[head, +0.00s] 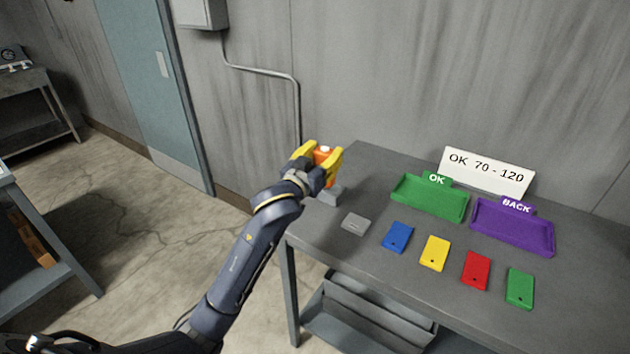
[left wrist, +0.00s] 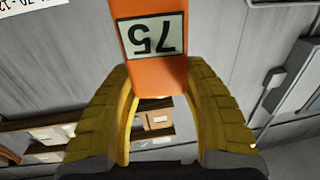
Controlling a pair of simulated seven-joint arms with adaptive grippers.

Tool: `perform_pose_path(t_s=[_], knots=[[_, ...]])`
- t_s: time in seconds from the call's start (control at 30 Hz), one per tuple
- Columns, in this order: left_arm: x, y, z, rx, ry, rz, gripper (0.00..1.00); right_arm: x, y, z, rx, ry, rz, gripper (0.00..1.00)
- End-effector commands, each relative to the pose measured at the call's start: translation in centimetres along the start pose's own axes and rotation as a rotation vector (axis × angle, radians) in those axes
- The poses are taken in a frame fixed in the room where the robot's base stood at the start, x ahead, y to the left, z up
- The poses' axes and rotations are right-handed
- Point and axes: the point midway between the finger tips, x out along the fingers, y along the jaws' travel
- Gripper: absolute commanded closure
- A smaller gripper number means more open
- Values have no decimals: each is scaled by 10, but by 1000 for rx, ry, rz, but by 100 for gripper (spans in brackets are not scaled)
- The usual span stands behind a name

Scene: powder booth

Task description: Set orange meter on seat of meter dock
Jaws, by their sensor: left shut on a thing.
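My left gripper (head: 322,163) is shut on the orange meter (head: 324,154) and holds it upright above the table's back left corner. In the left wrist view, the meter (left wrist: 158,75) sits between the two yellow fingers (left wrist: 160,95), and its label reads 75 upside down. A small grey block (head: 330,196), which looks like the meter dock, stands on the table just below the gripper. The gripper partly hides it, so I cannot tell whether the meter touches it. My right gripper is not in view.
A flat grey piece (head: 355,223) lies on the table, with blue (head: 398,237), yellow (head: 434,252), red (head: 476,270) and green (head: 520,287) plates to its right. Behind stand a green OK tray (head: 430,212), a purple BACK tray (head: 512,243) and a white "OK 70 - 120" sign (head: 487,170).

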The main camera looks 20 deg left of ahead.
Motion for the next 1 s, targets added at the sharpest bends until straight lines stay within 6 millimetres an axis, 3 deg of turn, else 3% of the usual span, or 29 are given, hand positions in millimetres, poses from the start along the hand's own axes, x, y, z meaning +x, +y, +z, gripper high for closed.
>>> perform_pose_path(t_s=[0.1, 0.3, 0.5, 1.0], knots=[[36, -14, -5, 5, -1, 31, 87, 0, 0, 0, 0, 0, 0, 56], [69, -28, 14, 1, -4, 70, 87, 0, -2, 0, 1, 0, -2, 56], [76, -29, 35, 0, -1, 92, 87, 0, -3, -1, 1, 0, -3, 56], [78, -26, 54, 0, -1, 106, 87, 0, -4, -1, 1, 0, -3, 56]])
